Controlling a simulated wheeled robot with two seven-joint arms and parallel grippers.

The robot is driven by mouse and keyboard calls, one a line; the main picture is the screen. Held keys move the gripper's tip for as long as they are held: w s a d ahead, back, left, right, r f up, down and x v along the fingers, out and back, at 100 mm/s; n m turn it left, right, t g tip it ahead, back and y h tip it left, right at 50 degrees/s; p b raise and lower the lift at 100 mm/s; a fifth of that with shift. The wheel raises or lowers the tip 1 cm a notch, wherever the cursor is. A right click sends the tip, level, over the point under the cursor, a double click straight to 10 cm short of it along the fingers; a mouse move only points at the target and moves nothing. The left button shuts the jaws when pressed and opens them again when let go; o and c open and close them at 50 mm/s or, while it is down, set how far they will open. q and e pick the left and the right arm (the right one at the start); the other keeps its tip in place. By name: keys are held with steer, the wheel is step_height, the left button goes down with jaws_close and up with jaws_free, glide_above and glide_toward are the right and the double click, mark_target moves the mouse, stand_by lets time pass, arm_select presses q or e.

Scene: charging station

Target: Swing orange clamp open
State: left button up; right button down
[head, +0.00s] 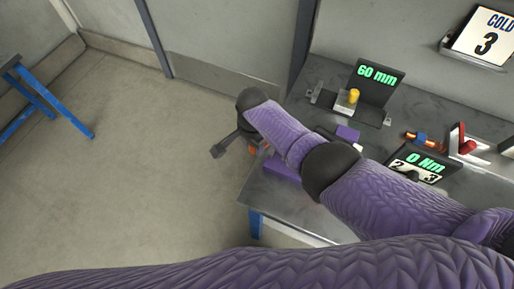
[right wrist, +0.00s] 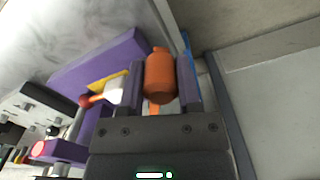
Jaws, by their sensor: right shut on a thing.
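The orange clamp handle (right wrist: 159,78) is a rounded orange grip on a thin orange stem. It sits between the purple fingers of my right gripper (right wrist: 160,88), which is shut on it. In the head view, my right gripper (head: 236,148) is over the left edge of the bench, pointing away from me. Only small bits of orange (head: 253,149) show beside it there. A purple fixture (right wrist: 88,70) with a yellow strip stands left of the fingers in the wrist view. My forearm hides part of the fixture (head: 283,167) in the head view. My left gripper is out of view.
The grey bench (head: 285,207) carries a "60 mm" display (head: 376,80) with a yellow peg (head: 353,95), a "0 Nm" display (head: 425,162) and red parts (head: 462,140). A blue-legged table (head: 35,92) stands far left. The floor between is clear.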

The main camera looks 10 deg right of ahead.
steer(key=shift+w, duration=0.1)
stand_by(0.4)
steer(key=shift+c, duration=2)
jaws_free()
steer(key=shift+o, duration=0.5)
step_height(320, 180, up, 10)
steer(key=p, duration=0.6)
steer(key=shift+f, duration=0.1)
